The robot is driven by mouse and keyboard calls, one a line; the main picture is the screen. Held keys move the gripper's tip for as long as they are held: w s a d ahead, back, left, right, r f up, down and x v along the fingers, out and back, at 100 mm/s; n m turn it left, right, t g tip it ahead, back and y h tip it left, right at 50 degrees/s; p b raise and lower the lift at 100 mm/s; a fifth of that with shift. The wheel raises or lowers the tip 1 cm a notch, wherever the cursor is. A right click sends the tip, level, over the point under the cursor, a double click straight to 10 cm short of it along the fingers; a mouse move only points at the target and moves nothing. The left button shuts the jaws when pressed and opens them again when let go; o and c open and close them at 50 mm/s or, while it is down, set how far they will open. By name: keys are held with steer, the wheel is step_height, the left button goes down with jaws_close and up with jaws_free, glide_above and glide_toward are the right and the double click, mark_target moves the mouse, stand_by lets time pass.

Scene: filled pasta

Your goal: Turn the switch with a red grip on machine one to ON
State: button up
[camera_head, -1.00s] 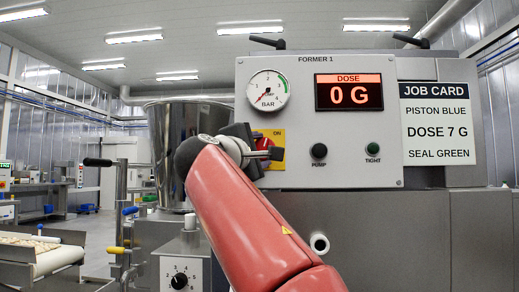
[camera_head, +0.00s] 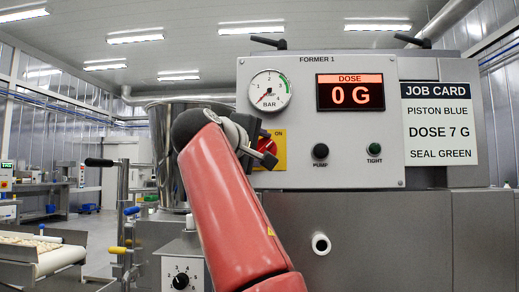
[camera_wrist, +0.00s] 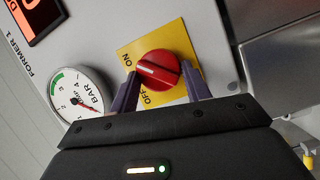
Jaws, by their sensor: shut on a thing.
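The switch with a red grip (camera_wrist: 158,66) sits on a yellow plate (camera_wrist: 176,37) marked ON and OFF, on the panel of the machine labelled FORMER 1 (camera_head: 300,160). In the wrist view its white mark points left, roughly at the ON lettering. My gripper (camera_wrist: 161,72) is shut on the red grip, one finger on each side. In the head view my gripper (camera_head: 266,147) is tilted in front of the plate (camera_head: 279,160) and hides much of the switch.
A pressure gauge (camera_head: 269,91), a dose display (camera_head: 350,92) reading 0 G, a PUMP button (camera_head: 320,151) and a TIGHT button (camera_head: 374,149) share the panel. A steel hopper (camera_head: 160,150) stands left of it, behind my arm. A pipe stub (camera_head: 321,244) sticks out below.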

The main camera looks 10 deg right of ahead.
steer(key=o, duration=1)
steer(key=shift+c, duration=0.2)
steer(key=b+v, duration=0.1)
steer(key=v, duration=0.7)
steer(key=shift+w+f, duration=0.1)
steer(key=s+d+f+g+y, duration=0.2)
steer(key=d+f+y, duration=0.15)
steer(key=f, duration=0.75)
steer(key=s+d+f+g+y, duration=0.1)
steer(key=s+d+f+y, duration=0.2)
steer(key=f, duration=0.7)
steer(key=s+f+m+g+y, duration=0.1)
steer(key=s+f+m, duration=0.1)
steer(key=s+f, duration=0.4)
steer(key=s+f+m+g+y, duration=0.2)
steer(key=s+f, duration=0.4)
steer(key=f, duration=0.9)
steer(key=s+f+m+g+y, duration=0.2)
steer(key=s+f, duration=0.4)
steer(key=f, duration=0.4)
steer(key=shift+s+a+f+m, duration=0.2)
steer(key=shift+a+f+m, duration=0.1)
steer(key=shift+m, duration=0.5)
